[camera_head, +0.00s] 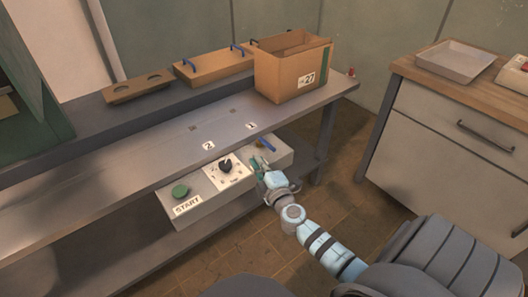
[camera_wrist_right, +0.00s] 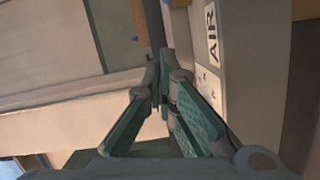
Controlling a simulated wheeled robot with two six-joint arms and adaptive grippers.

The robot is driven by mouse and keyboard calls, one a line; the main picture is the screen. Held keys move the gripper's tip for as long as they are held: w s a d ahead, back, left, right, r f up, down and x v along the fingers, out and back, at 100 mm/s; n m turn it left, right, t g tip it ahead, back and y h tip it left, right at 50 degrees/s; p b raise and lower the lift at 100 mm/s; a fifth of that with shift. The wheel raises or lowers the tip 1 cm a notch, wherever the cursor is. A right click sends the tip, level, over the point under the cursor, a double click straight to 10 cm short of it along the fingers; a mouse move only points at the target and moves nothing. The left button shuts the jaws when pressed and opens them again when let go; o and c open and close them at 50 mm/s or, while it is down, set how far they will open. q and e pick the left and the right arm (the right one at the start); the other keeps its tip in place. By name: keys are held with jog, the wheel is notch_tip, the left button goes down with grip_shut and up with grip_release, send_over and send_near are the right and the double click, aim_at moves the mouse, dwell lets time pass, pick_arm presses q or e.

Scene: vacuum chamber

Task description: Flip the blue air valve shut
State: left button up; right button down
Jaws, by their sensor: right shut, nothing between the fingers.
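The blue air valve (camera_head: 267,144) sits on the right end of the grey control box under the bench edge, with its small blue lever sticking out beside a brass-coloured part. My right gripper (camera_head: 257,164) is in front of the box's right end, just below and left of the lever. Its fingers are closed together with nothing between them. In the right wrist view the closed fingertips (camera_wrist_right: 161,72) point towards a dark bar, possibly the lever; I cannot tell if they touch it. The AIR label (camera_wrist_right: 211,32) is to the right there. My left gripper is not in view.
The control box also bears a green START button (camera_head: 180,191) and a black knob (camera_head: 225,165). A cardboard box (camera_head: 275,75) and wooden pieces stand on the metal bench (camera_head: 130,140). A cabinet (camera_head: 425,130) with a tray (camera_head: 462,60) stands right.

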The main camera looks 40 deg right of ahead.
jog(key=x, duration=0.4)
jog(key=shift+b, duration=0.3)
jog(key=d, duration=0.1)
jog(key=d+f+b, duration=0.1)
jog(key=shift+s+d, duration=0.15)
jog(key=shift+d, duration=0.8)
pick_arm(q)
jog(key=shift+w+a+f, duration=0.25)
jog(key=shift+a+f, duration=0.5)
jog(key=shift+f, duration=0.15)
pick_arm(e)
jog(key=shift+r, duration=0.1)
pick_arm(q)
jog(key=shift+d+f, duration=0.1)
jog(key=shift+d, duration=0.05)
pick_arm(e)
jog(key=shift+y+b, duration=0.3)
jog(key=shift+b, duration=0.05)
jog(key=shift+s+d+n, duration=0.15)
jog(key=shift+d+n, duration=0.05)
jog(key=shift+n, duration=0.1)
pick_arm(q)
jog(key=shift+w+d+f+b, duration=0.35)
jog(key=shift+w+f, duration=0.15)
pick_arm(e)
jog(key=shift+y, duration=0.3)
